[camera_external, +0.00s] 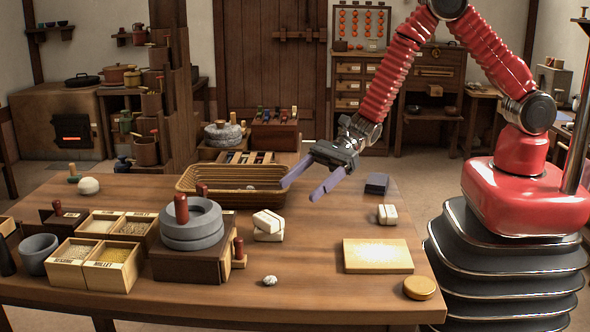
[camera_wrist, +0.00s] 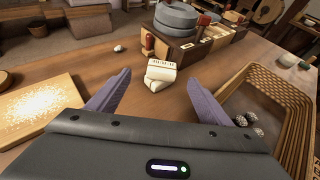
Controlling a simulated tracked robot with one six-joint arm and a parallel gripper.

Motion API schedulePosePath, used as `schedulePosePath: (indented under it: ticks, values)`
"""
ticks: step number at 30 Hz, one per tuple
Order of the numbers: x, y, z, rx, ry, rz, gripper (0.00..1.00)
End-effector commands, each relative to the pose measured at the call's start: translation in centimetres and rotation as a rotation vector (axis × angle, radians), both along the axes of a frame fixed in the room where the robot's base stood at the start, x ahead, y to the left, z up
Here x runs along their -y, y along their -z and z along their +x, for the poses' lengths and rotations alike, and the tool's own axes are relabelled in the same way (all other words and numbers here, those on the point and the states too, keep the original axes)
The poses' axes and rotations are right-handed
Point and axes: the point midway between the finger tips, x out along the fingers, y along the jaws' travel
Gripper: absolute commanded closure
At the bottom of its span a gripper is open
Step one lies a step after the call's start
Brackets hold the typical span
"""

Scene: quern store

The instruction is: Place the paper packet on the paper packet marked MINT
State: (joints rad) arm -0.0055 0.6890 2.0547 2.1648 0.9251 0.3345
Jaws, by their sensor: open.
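One white paper packet (camera_external: 268,219) rests slightly askew on a second white packet (camera_external: 268,236), right of the round stone quern. The upper packet also shows in the wrist view (camera_wrist: 161,69), with dark lettering I cannot read; the lower one (camera_wrist: 157,87) is partly covered. I cannot tell which packet is marked MINT. A third pale packet (camera_external: 388,214) stands apart toward the right of the table. My gripper (camera_external: 298,193) is open and empty, above the table beyond the stacked pair. In the wrist view the pair appears between its fingers (camera_wrist: 160,76), apart from them.
A wicker basket (camera_external: 186,188) lies close to the left of my gripper. The quern (camera_external: 190,224) and divided grain boxes (camera_external: 108,277) fill the left. A pale board (camera_external: 378,269), round wooden piece (camera_external: 419,288), small white stone (camera_external: 270,281) and dark block (camera_external: 377,178) stand around clear table.

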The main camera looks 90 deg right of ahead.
Motion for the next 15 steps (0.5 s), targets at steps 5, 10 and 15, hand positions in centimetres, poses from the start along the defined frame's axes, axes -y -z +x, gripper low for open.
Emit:
schedulePosePath:
  ticks: [5, 10, 15]
  values:
    - [-1.2, -3.8, -1.7, 0.076, -0.117, -0.062, 0.27]
    - [-2.5, -8.1, -5.0, 0.179, -0.287, -0.166, 0.27]
    - [-3.1, -11.7, -8.7, 0.282, -0.454, -0.285, 0.27]
